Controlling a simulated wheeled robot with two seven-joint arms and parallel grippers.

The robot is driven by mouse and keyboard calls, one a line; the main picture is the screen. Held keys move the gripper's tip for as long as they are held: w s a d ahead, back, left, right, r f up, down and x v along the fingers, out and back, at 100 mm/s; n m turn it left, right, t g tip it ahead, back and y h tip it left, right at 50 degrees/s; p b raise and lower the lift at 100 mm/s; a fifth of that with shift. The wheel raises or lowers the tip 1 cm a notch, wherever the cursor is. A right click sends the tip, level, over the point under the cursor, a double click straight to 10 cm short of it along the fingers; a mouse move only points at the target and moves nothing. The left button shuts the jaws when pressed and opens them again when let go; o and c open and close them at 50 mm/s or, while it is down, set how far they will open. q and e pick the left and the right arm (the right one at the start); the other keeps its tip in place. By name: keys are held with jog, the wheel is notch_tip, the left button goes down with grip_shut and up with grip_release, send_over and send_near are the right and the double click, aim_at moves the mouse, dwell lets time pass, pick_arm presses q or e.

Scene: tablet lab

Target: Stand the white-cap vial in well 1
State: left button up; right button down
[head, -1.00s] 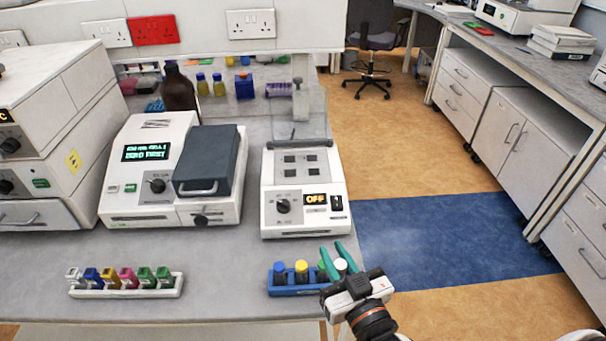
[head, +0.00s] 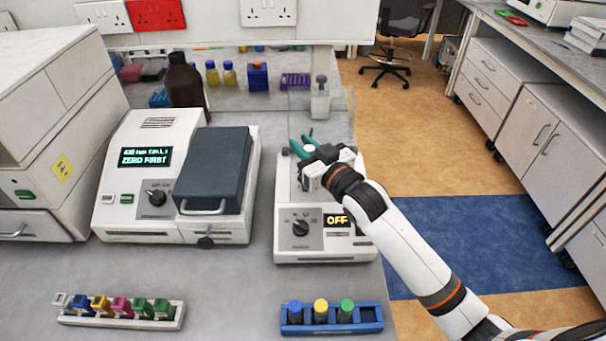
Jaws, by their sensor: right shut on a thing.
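The white-cap vial (head: 309,149) is between the green fingers of my right gripper (head: 300,145), which is shut on it over the top of the white dry-block unit (head: 287,218). Only the white cap shows clearly; the vial's body is hidden by the fingers and hand. The wells on the unit's top are mostly covered by my gripper, so I cannot tell whether the vial is in a well or above one. The unit's display (head: 338,220) reads OFF. My left gripper is not in view.
The blue rack (head: 332,328) at the front holds blue-, yellow- and green-cap vials, with its right end empty. A photometer (head: 150,220) with a grey lid stands left of the unit. A white strip of coloured cuvettes (head: 120,322) lies front left. A clear stand (head: 320,105) rises behind the unit.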

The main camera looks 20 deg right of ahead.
notch_tip(320, 180, down, 6)
jog(key=shift+r+p, duration=0.2)
jog(key=shift+p, duration=0.1)
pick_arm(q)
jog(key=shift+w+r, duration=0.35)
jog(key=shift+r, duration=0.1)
pick_arm(e)
jog(key=shift+s+f, duration=0.1)
jog(key=shift+f, duration=0.35)
jog(key=shift+f, duration=0.1)
jog(key=shift+f, duration=0.15)
jog(key=c, duration=1.3)
grip_release()
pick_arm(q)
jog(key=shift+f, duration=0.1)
pick_arm(e)
jog(key=shift+o, duration=0.2)
